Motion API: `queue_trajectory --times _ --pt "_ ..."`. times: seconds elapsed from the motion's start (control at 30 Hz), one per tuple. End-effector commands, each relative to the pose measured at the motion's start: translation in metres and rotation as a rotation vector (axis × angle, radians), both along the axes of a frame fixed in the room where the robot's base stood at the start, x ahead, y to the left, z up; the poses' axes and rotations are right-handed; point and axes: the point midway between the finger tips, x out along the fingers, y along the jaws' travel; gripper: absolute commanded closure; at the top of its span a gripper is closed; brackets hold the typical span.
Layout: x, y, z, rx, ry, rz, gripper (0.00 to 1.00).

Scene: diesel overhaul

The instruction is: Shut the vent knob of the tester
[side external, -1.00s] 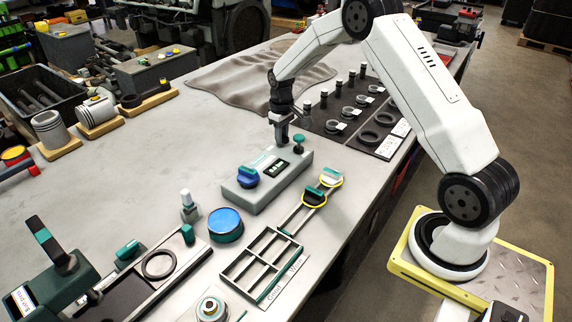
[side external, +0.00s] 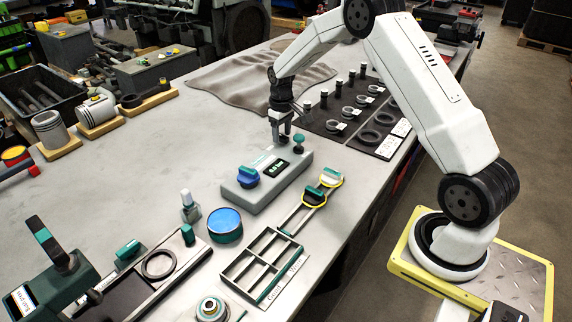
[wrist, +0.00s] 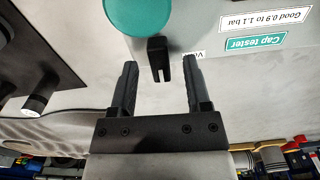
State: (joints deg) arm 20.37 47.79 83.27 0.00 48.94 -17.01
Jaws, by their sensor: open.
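The tester (side external: 262,192) is a grey box on the bench with a display, a blue knob (side external: 248,177) at its left end and a green round knob (side external: 299,140) beyond its far right end. In the wrist view a small black slotted knob (wrist: 158,50) stands beside a partly covered label starting with "V". The green disc (wrist: 138,14) is just above it there. My gripper (side external: 280,138) is over the tester's far end. In the wrist view my gripper (wrist: 159,72) is open, its fingers on either side of the black knob, with gaps on both sides.
A dark board with rings and posts (side external: 350,125) lies behind the tester. The bench left of the tester is clear.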

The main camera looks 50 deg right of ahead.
Motion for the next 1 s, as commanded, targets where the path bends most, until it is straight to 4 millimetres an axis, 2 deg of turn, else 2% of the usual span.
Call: queue_trajectory --times 0.5,1.0 --pt "0.0 0.0 0.043 0.0 -0.002 0.0 0.38" --pt "0.0 0.0 0.049 0.0 0.0 0.0 0.38"
